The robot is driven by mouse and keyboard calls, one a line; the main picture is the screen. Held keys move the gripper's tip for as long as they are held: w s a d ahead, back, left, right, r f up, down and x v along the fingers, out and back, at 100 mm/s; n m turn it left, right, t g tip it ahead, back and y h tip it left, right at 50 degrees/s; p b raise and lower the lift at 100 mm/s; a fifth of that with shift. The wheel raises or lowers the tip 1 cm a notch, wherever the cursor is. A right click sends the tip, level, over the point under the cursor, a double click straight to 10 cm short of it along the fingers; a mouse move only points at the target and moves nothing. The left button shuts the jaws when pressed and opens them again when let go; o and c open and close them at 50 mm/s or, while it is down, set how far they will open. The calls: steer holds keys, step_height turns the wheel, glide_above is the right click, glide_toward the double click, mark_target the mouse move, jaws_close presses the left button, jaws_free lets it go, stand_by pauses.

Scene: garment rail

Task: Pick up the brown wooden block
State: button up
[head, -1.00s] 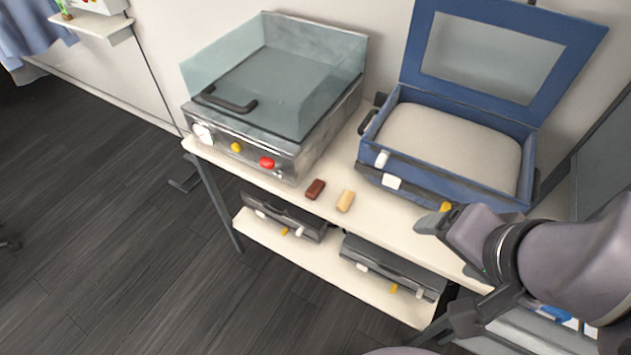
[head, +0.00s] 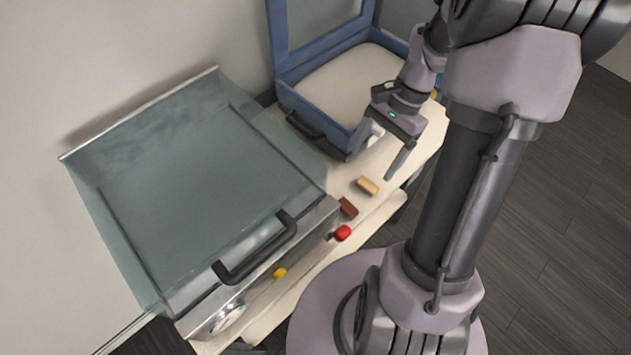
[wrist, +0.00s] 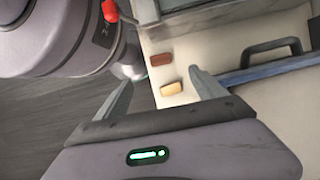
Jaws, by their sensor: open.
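The brown wooden block (head: 348,208) lies on the white tabletop beside the front of the metal-and-glass appliance, near the table's front edge. It also shows in the wrist view (wrist: 161,59), beyond my fingers. A tan block (head: 367,186) lies a short way from it, and shows closer to my fingers in the wrist view (wrist: 171,90). My gripper (head: 394,150) is open and empty, over the table by the blue case. In the wrist view my two fingers (wrist: 158,91) are spread wide, with both blocks seen between and beyond them, apart from the fingers.
The appliance (head: 190,190) with its glass cover and dark handle (head: 256,247) stands beside the brown block. A red knob (head: 343,232) sticks out near the block. The open blue case (head: 319,119) stands on the other side. Bare tabletop (head: 345,174) shows between them.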

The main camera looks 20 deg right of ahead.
steer(key=b, duration=0.5)
glide_above(348, 206)
steer(key=d, duration=0.3)
steer(key=f, duration=1)
steer(key=shift+w+a+f, duration=0.25)
steer(key=shift+w+f, duration=0.05)
steer(key=shift+w, duration=0.05)
steer(key=b+x, duration=0.3)
steer(key=x, duration=0.3)
steer(key=shift+r, duration=0.2)
steer(key=c, duration=1.4)
steer(key=shift+c, duration=0.2)
